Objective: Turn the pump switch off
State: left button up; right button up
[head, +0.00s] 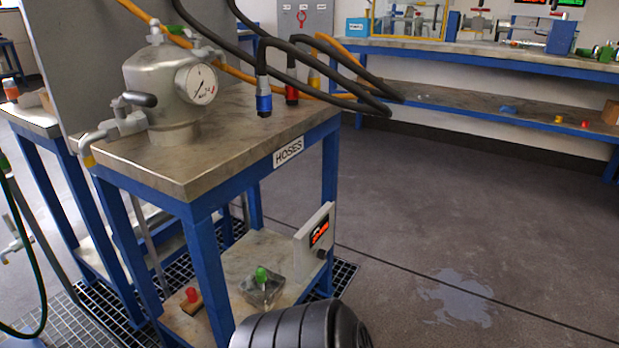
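No part in view is labelled as the pump switch, so I cannot tell which one it is. On the lower shelf of the HOSES table, a small clear or grey box carries a green knob (262,274). To its left, a red button (192,294) sits on a brown block. At the shelf's right edge stands a pale panel (315,240) with a lit red display and a small dark knob. A grey wall box (318,20) with a red ring-shaped part is at the back. Neither of my grippers is in view.
A metal vessel (165,85) with a gauge stands on the tabletop (225,135). Black hoses (330,75) with coloured ends hang over its right side. A black ribbed cylinder (290,330) fills the bottom edge before the shelf. The floor at right is open, with a wet patch (458,295).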

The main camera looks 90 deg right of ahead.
aim_at(322, 253)
jog(key=z, duration=2)
